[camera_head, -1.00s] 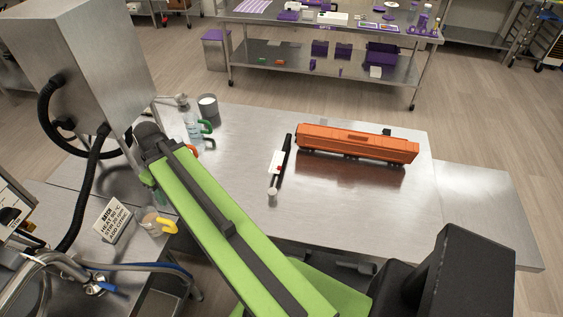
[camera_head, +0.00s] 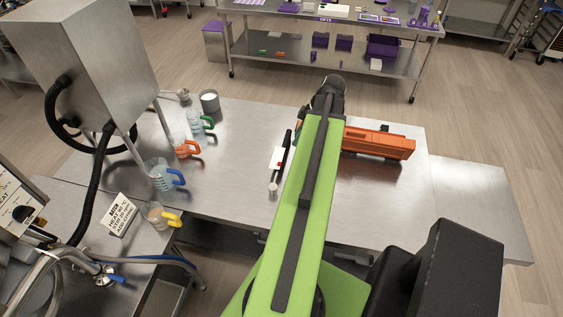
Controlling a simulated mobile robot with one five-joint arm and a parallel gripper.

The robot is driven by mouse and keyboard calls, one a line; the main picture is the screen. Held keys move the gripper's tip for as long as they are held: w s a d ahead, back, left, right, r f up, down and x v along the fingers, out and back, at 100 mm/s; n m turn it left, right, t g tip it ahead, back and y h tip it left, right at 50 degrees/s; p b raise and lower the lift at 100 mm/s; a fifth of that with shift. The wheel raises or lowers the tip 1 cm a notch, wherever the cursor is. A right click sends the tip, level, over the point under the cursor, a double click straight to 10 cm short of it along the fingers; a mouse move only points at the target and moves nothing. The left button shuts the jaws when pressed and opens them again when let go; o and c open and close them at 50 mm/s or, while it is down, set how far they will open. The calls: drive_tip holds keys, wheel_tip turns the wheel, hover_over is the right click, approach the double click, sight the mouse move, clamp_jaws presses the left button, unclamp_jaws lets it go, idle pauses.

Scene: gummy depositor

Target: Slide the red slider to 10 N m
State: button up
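A slim tool with a black bar, a white plate and a pale round end (camera_head: 273,187) lies on the steel table, left of my arm. A small red mark, which looks like the red slider (camera_head: 279,165), shows on its white plate (camera_head: 277,158). The scale and the 10 N m mark are too small to read. My green arm reaches up the middle of the picture, and its dark far joint is at the table's back edge. My gripper is hidden behind the arm, so its fingers do not show.
A long orange block (camera_head: 380,142) lies right of my arm, partly behind it. Jugs with green (camera_head: 206,121), orange (camera_head: 187,149), blue (camera_head: 175,176) and yellow handles (camera_head: 168,217) stand at the left, near a steel machine (camera_head: 85,65). The table's right part is clear.

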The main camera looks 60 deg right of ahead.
sight(280, 162)
drive_tip(key=b+x, duration=1.4)
drive_tip(key=x, duration=0.2)
drive_tip(key=shift+f, duration=0.2)
drive_tip(key=shift+c, duration=0.2)
clamp_jaws()
drive_tip(key=shift+d, duration=0.1)
idle(0.3)
